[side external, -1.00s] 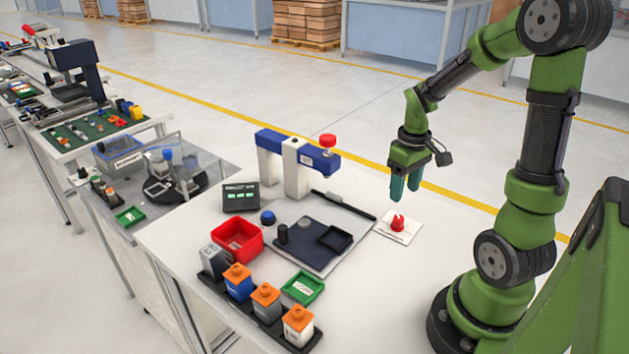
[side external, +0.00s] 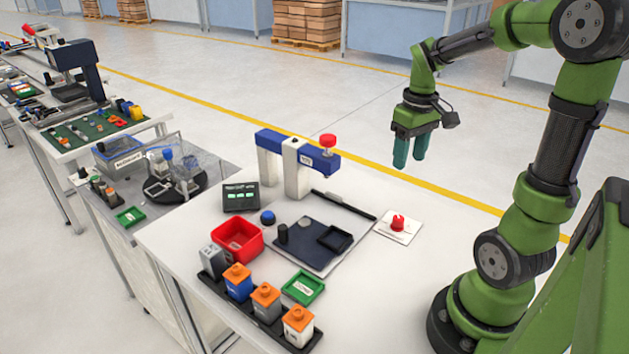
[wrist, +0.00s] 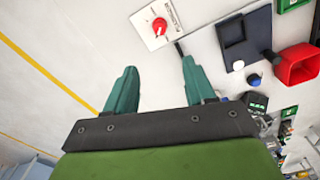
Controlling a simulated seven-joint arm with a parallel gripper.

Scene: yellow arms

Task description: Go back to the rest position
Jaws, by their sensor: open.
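My gripper (side external: 410,152) is open and empty, with its teal fingers pointing down. It hangs in the air above the back right part of the white table (side external: 400,290), clear of everything on it. A red rotary knob (side external: 397,222) on a white plate (side external: 408,236) sits on the table below my gripper. In the wrist view the open fingers (wrist: 160,88) show with nothing between them, and the red knob (wrist: 159,25) lies beyond them near the top.
A blue and white press (side external: 296,165) with a red top button stands at the back. The table's right part is bare.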

